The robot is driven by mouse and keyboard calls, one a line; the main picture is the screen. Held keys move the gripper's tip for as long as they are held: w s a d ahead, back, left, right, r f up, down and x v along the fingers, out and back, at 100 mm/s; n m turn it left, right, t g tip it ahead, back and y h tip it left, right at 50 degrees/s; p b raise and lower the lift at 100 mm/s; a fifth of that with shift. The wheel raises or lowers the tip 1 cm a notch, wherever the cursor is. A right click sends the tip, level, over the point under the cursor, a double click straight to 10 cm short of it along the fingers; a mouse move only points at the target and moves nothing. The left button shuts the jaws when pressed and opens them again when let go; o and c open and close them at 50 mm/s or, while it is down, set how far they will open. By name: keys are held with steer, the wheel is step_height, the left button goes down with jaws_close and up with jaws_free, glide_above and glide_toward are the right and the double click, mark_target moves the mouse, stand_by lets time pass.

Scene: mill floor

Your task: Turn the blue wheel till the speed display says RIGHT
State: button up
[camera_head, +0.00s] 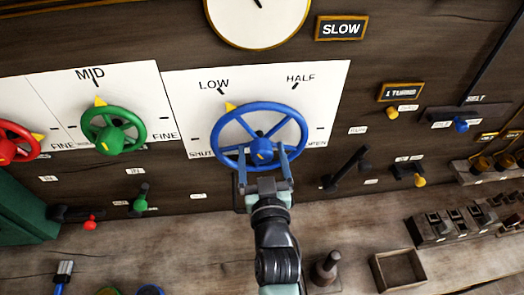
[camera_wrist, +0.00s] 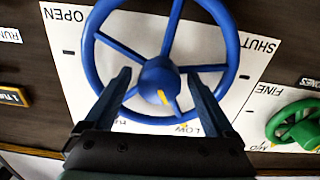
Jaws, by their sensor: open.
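The blue wheel (camera_head: 262,107) is mounted on a white plate (camera_head: 325,85) lettered LOW, HALF and SHUT. Its yellow rim pointer sits just right of LOW. The speed display (camera_head: 341,28) at the upper right reads SLOW. My gripper (camera_head: 262,150) is open in front of the wheel's lower half, with its fingers on either side of the hub. In the wrist view the blue wheel (camera_wrist: 92,62) shows behind my open fingers (camera_wrist: 158,75), with the hub between them. Whether the fingers touch the spokes or rim, I cannot tell.
A green wheel (camera_head: 85,130) and a red wheel (camera_head: 6,150) are to the left. A black lever (camera_head: 347,168) and a yellow-knobbed lever (camera_head: 418,180) are to the right. Below is a wooden bench with a dark peg (camera_head: 326,268) and an open box (camera_head: 398,285). A round dial (camera_head: 258,15) is above.

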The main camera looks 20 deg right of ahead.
steer(key=c, duration=1.4)
steer(key=shift+o, duration=0.2)
steer(key=shift+m, duration=0.4)
steer(key=m+p, duration=0.1)
steer(key=m, duration=0.3)
steer(key=shift+m+p, duration=0.35)
steer(key=shift+m, duration=0.05)
steer(key=m+p, duration=0.1)
steer(key=m, duration=0.5)
steer(key=o, duration=1.4)
steer(key=shift+c, duration=0.2)
